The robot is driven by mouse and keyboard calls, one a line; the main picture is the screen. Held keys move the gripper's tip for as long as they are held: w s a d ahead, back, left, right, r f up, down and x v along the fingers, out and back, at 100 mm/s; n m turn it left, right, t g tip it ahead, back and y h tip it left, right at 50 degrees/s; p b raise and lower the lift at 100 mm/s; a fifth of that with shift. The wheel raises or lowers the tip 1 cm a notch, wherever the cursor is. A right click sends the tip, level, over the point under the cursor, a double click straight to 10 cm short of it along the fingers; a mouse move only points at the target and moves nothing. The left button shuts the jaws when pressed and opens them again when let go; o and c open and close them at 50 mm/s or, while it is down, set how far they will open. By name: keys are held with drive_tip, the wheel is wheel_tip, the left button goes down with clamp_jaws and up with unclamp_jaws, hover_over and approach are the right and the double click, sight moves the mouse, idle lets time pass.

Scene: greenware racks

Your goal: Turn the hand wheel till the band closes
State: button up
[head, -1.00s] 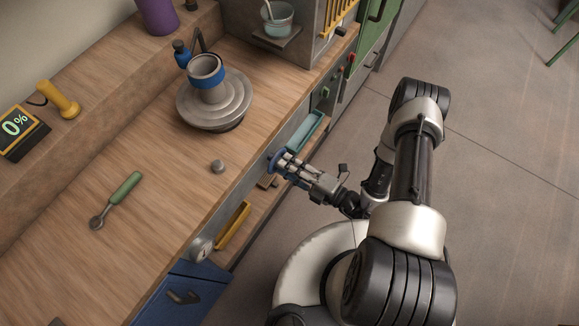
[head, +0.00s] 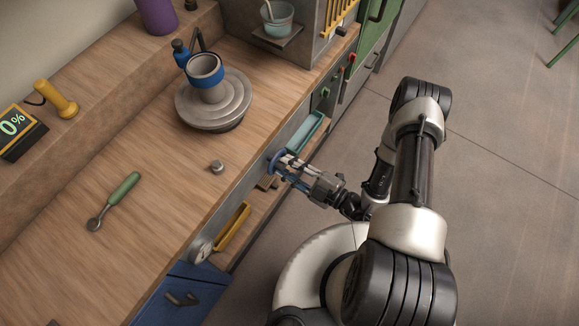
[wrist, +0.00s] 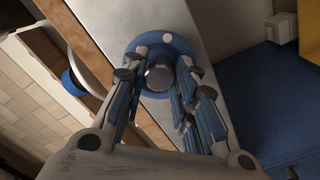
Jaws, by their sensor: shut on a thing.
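The hand wheel (head: 274,161) is a small blue disc on the front face of the bench. In the wrist view the blue wheel (wrist: 182,48) shows a pale dot near its upper rim and a grey hub (wrist: 160,74) at its middle. My gripper (head: 284,164) is at the wheel, its fingers on either side of the hub; in the wrist view the gripper (wrist: 158,78) hides the wheel's lower part. A blue band (head: 206,82) runs around a grey cylinder on a stepped round stand (head: 236,108). I cannot tell whether the band has a gap. The display (head: 14,126) reads 0%.
A teal tray (head: 304,132) and a yellow bar (head: 233,227) sit along the bench front, either side of the wheel. A green-handled tool (head: 121,190) and a small grey knob (head: 217,166) are on the bench top.

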idle(0.3)
drive_tip(key=o, duration=1)
drive_tip(key=shift+o, duration=0.2)
drive_tip(key=shift+s+d, duration=0.1)
drive_tip(key=v, duration=1.1)
drive_tip(key=shift+s+d, duration=0.3)
